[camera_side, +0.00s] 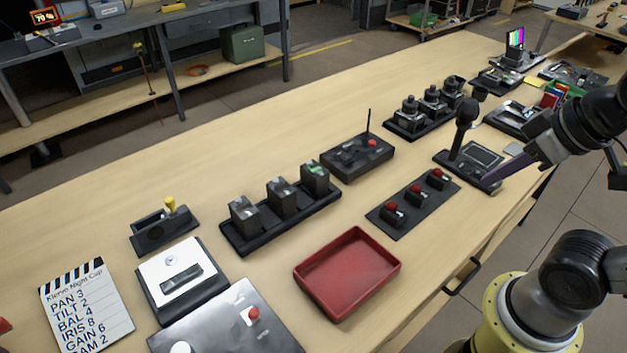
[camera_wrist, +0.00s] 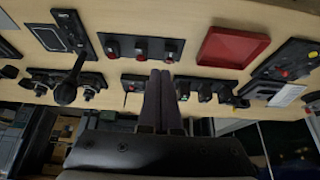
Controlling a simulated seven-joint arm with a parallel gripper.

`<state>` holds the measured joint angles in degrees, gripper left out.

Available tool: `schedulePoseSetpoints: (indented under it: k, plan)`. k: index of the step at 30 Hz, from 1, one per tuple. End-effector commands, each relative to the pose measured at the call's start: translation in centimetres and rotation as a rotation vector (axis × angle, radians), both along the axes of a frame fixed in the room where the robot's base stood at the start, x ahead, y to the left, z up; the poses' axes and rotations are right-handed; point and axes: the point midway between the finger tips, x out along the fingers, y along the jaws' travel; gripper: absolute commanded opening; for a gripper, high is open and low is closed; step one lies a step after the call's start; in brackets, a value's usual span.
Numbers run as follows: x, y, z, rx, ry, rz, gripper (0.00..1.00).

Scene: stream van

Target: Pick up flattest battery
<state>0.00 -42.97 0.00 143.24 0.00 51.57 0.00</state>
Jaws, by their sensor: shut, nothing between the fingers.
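Three grey block-shaped batteries stand upright in a black rack (camera_side: 262,243) near the middle of the table: a left one (camera_side: 245,214), a middle one (camera_side: 282,197) and a right one (camera_side: 314,176). The right one shows a green patch on top; the tops of the others look grey, and I cannot read any markings. My gripper (camera_side: 492,181) is at the right, beside the joystick panel and well apart from the batteries. In the wrist view its dark fingers (camera_wrist: 158,95) are together and empty, and partly cover the row behind.
An empty red tray (camera_side: 347,273) lies in front of the rack. A panel with three red-topped switches (camera_side: 413,209), an upright black joystick (camera_side: 465,125) and a box with an antenna (camera_side: 357,157) stand between my gripper and the batteries.

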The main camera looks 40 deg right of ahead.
Motion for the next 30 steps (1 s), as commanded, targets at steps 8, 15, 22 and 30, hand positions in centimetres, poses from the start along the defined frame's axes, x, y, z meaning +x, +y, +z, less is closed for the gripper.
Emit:
schedulePoseSetpoints:
  k: [8,15,22,30]
  plan:
    - [0.00,0.00,0.00,0.000,0.000,0.000,0.00]
    - [0.00,0.00,0.00,0.000,0.000,0.000,0.04]
    - [0.00,0.00,0.00,0.000,0.000,0.000,0.45]
    - [0.00,0.00,0.00,0.000,0.000,0.000,0.94]
